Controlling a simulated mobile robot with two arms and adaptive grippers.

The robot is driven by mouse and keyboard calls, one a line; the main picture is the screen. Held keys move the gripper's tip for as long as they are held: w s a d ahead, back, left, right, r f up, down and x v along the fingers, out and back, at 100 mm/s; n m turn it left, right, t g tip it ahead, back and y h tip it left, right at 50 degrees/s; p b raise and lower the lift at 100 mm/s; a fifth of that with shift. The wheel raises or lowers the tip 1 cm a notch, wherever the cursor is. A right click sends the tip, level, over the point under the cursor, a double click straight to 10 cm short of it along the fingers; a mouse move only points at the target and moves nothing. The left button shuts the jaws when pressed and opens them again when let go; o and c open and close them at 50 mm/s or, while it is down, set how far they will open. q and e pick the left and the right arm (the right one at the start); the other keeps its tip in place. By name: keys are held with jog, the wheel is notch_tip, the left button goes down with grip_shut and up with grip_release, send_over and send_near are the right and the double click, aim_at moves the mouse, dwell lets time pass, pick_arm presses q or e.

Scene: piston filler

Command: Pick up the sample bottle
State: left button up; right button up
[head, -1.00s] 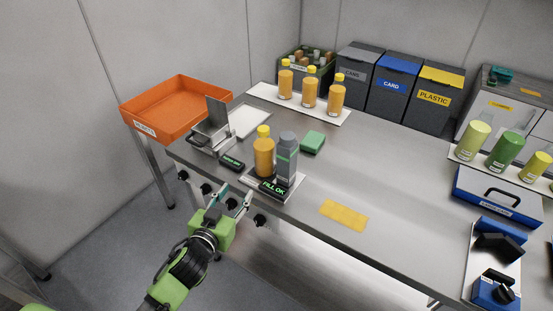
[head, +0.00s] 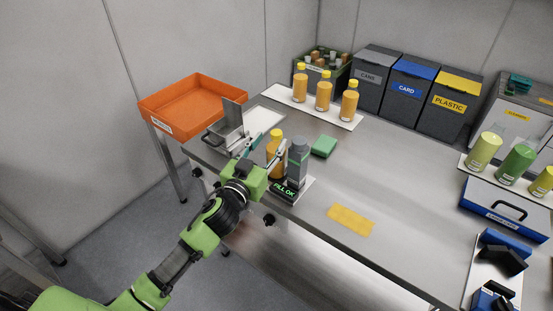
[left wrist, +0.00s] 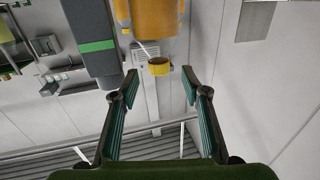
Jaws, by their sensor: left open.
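The sample bottle, orange with a yellow cap (head: 276,146), stands upright on the filler's plate behind the lit "FILL OK" display (head: 286,190). In the left wrist view its orange body (left wrist: 155,20) and yellow cap (left wrist: 159,67) appear upside down, ahead of the fingers. A grey cylinder with a green band (head: 297,160) stands close on its right; it also shows in the left wrist view (left wrist: 96,45). My right gripper is not in view.
An orange tray (head: 180,104) and a grey metal bracket (head: 228,122) are to the left. A green block (head: 324,146) lies behind right. Three other orange bottles (head: 323,92) stand on a white strip at the back. The bench is clear around the yellow mat (head: 350,220).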

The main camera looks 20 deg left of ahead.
aim_at(274, 137)
pick_arm(q)
jog(key=shift+w+r, duration=0.15)
jog(key=shift+w, duration=0.25)
jog(key=shift+w+d+p, duration=0.2)
jog(key=shift+w+p, duration=0.15)
jog(key=shift+w, duration=0.75)
jog(key=shift+w+d+p, duration=0.2)
jog(key=shift+w+p, duration=0.15)
jog(key=shift+w, duration=0.7)
grip_shut()
